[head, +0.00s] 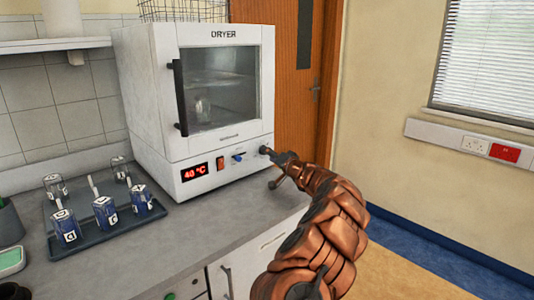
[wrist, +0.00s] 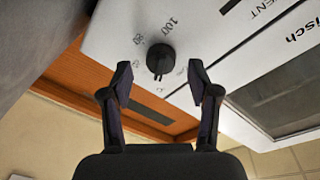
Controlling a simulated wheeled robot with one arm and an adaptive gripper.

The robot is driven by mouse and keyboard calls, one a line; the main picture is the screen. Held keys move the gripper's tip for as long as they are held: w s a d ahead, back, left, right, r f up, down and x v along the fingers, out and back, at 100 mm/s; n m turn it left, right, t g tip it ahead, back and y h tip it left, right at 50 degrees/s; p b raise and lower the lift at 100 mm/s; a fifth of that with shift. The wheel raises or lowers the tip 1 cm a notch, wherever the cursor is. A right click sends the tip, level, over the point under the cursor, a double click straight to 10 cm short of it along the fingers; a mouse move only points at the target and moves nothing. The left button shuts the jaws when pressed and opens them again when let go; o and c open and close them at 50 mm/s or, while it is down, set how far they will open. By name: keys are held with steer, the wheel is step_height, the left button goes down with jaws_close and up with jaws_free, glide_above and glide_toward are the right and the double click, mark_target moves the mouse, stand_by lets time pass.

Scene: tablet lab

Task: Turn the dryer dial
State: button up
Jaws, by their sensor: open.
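The white dryer (head: 160,100) stands on the grey counter with its door closed. Its red display (head: 195,171) reads 40 °C. The black dryer dial (wrist: 161,59) shows in the wrist view, with numbers such as 80 and 100 printed around it. In the head view the dial is at the right of the panel, at least partly hidden by my gripper. My gripper (wrist: 160,78) is open, its two fingertips on either side of the dial's lower end as seen from the wrist. I cannot tell whether either finger touches the dial.
An orange switch (head: 221,150) and a blue knob (head: 238,156) sit on the panel left of the dial. A dark tray (head: 95,238) with several blue-labelled jars stands on the counter at left. A wooden door (head: 289,100) is behind the dryer.

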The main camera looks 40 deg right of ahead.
steer(key=shift+w+d, duration=0.1)
steer(key=shift+w, duration=0.8)
jaws_close()
